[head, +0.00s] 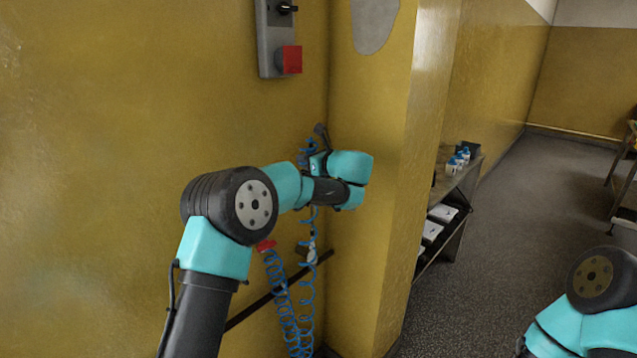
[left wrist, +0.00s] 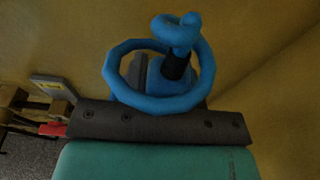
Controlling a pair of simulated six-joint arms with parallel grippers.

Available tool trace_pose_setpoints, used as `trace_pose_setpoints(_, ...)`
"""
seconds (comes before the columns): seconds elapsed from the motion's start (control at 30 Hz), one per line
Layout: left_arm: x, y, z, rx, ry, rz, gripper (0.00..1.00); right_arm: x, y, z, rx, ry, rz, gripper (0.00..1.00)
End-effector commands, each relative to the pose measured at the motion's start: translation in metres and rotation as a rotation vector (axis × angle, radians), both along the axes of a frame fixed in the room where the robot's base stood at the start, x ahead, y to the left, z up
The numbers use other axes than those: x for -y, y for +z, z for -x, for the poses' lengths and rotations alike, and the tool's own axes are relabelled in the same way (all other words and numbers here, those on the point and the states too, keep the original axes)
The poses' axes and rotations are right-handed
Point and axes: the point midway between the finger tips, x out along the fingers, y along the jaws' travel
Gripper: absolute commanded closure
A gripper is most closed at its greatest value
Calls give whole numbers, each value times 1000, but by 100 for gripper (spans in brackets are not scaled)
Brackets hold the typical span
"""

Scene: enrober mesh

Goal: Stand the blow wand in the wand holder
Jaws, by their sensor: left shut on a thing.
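My left gripper (head: 318,165) is up by the wall corner, mostly hidden behind its own wrist in the head view. It is shut on the blow wand, whose blue body with a black collar (left wrist: 176,66) shows in the left wrist view. A blue coiled hose (left wrist: 206,75) loops around it there. In the head view the hose also shows beside the gripper (head: 307,150) and hangs below it. The wand's tip and my fingertips are hidden. I cannot make out the wand holder clearly. My right gripper is outside the head view.
A grey switch box with a red block (head: 291,59) is on the yellow wall above. A shelf unit (head: 455,190) stands right of the wall corner. Open floor (head: 500,270) lies beyond.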

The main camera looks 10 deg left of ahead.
Motion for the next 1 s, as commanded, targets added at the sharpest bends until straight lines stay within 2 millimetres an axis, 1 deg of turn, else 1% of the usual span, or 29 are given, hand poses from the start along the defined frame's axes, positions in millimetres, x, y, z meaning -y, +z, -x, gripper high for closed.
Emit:
trace_pose_setpoints(0.03,-5,7,-1,3,11,1,93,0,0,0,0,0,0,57)
trace_pose_setpoints(0.13,-10,15,-3,2,22,1,93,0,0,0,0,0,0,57)
trace_pose_setpoints(0.53,-10,17,-2,-1,22,2,93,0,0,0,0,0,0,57)
trace_pose_setpoints(0.77,-10,7,-3,-2,22,0,93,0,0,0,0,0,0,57)
trace_pose_setpoints(1.0,-10,-13,-3,-2,21,0,93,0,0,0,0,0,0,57)
